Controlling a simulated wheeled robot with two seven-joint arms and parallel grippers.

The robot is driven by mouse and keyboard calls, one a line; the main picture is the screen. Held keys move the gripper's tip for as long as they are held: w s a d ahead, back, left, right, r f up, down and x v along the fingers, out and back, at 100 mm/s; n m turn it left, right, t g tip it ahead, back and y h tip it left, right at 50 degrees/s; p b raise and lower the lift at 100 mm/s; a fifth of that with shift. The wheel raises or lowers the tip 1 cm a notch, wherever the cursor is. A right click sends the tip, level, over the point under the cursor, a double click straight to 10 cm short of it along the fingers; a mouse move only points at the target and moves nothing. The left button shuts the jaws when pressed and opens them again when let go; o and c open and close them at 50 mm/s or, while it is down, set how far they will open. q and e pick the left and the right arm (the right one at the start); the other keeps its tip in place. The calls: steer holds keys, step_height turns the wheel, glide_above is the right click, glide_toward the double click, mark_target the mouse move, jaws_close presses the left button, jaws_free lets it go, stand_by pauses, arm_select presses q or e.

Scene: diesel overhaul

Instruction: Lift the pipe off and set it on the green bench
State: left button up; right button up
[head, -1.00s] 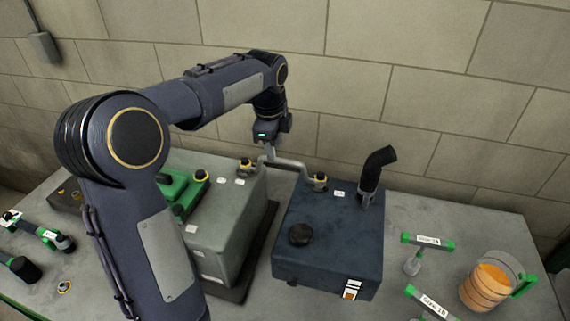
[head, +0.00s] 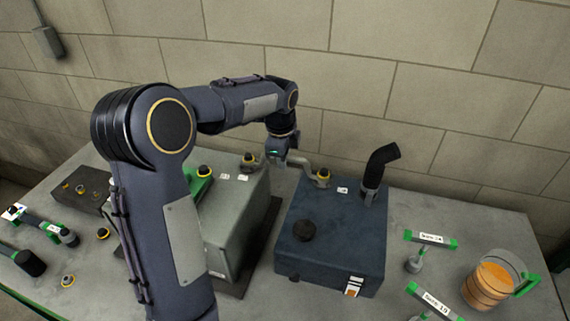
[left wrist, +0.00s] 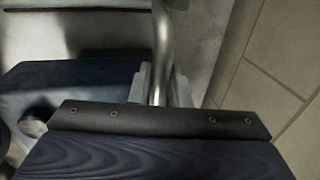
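The pipe (head: 303,163) is a bent grey metal tube that spans from the grey box (head: 237,215) to the dark blue box (head: 330,240). Its ends sit by yellow-and-black fittings (head: 323,175) on top of the two boxes. My left gripper (head: 277,160) is down at the pipe between the boxes. In the left wrist view the pipe (left wrist: 161,35) passes between its two pale fingers (left wrist: 159,85), which lie against it on both sides with no clear gap. The pipe's middle is partly hidden by the gripper. My right gripper is not in view.
A black elbow stack (head: 376,172) rises from the blue box. Green-handled labelled tools (head: 431,238) and a jug of orange liquid (head: 487,287) stand at right on the grey bench top (head: 470,220). A block wall (head: 450,90) is close behind.

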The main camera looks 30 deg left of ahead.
arm_select(q)
jaws_close()
steer(key=shift+r, duration=0.1)
steer(key=shift+r, duration=0.1)
steer(key=shift+r, duration=0.6)
steer(key=s+d+r, duration=0.4)
steer(key=s+r, duration=0.1)
steer(key=r, duration=0.3)
steer(key=s+d+r, duration=0.5)
steer(key=r, duration=0.3)
steer(key=shift+s+d+r, duration=0.15)
steer(key=shift+s+r, duration=0.1)
steer(key=shift+r, duration=0.05)
steer(key=shift+s+f, duration=0.1)
